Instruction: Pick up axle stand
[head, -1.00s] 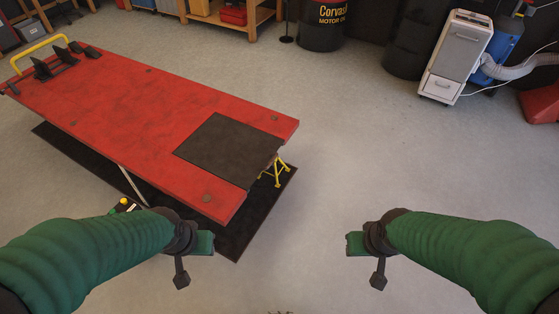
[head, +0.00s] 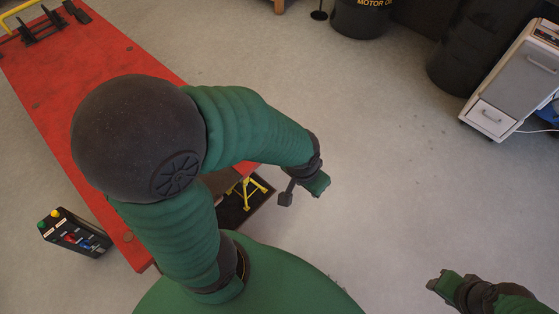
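The yellow axle stand (head: 245,192) stands on a black mat under the near end of the red motorcycle lift (head: 105,55). Its upper part is partly hidden by the lift top and my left arm. My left gripper (head: 316,186) is to the right of the stand and apart from it, with nothing seen in it. My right gripper (head: 440,284) is at the lower right, far from the stand, over bare floor. The finger gap of neither gripper can be made out.
A control box (head: 75,233) with yellow and green buttons stands left of the lift. A white cabinet (head: 515,80) and black drums (head: 480,45) stand at the upper right. The dark mat (head: 262,190) shows beside the stand. The floor (head: 370,130) in the middle is clear.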

